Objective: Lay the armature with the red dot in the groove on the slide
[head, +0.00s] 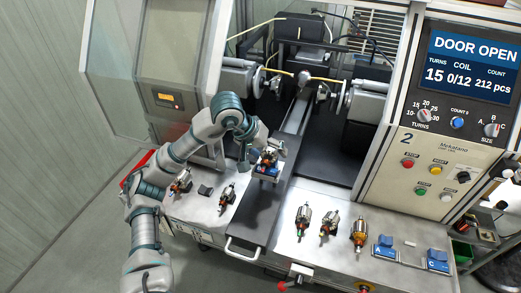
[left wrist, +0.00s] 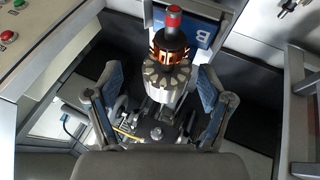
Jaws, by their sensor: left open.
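The slide's groove is not clearly visible. My right gripper is out of view.
Two armatures, one at the far left (head: 181,184) and one nearer the slide (head: 227,197), lie left of it. Three more (head: 303,219) (head: 328,227) (head: 359,233) lie right. Blue blocks A (head: 384,246) and C (head: 438,260) stand farther right. The slide's front is clear.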

